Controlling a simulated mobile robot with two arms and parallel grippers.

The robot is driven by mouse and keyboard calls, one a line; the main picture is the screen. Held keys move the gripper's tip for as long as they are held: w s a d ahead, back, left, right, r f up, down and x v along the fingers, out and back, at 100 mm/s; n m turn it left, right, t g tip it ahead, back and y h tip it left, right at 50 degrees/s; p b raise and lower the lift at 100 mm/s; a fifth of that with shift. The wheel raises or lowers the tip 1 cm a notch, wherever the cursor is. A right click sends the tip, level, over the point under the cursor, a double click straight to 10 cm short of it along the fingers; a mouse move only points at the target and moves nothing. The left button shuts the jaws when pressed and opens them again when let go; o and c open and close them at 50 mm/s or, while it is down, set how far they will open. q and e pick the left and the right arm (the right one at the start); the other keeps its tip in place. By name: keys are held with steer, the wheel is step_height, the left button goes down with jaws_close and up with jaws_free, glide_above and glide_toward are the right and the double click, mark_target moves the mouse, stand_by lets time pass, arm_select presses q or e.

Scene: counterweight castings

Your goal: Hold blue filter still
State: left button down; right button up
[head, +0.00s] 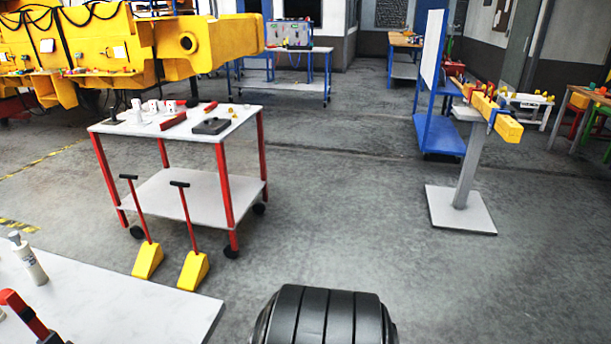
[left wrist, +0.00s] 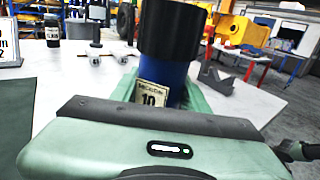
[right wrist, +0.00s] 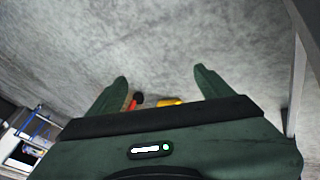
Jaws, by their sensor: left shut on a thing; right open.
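The blue filter (left wrist: 178,80) has a broad black top and a small label reading 10. It stands between the green fingers of my left gripper (left wrist: 163,86), which is shut on it. The filter looks upright over a white tabletop (left wrist: 250,98); its lower end is hidden behind the gripper body. My right gripper (right wrist: 160,75) is open and empty, with grey floor beyond its fingers. Neither gripper nor the filter shows in the head view.
A white table (head: 110,310) with a bottle (head: 28,260) is at lower left. Two yellow chocks (head: 193,270) with upright handles stand by a red-legged cart (head: 180,193). A grey stand (head: 462,210) is at right. The floor between is clear.

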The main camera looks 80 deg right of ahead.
arm_select(q)
steer(key=shift+r, duration=0.1)
arm_select(e)
steer(key=s+a+f+n+y, duration=0.2)
steer(key=s+a+f, duration=0.2)
steer(key=a, duration=0.9)
steer(key=s+a+f+n+g+y, duration=0.1)
steer(key=s+a+f, duration=0.3)
steer(key=s+a, duration=0.4)
steer(key=s+a+f+n+y, duration=0.3)
steer(key=s+a, duration=0.4)
steer(key=a, duration=1.2)
step_height(320, 180, down, 2)
steer(key=shift+a+f+n+g, duration=0.1)
steer(key=shift+a+n+g, duration=0.2)
steer(key=shift+n, duration=0.2)
arm_select(q)
steer(key=shift+r, duration=0.1)
arm_select(e)
steer(key=shift+d, duration=0.1)
arm_select(q)
steer(key=shift+w+a, duration=0.1)
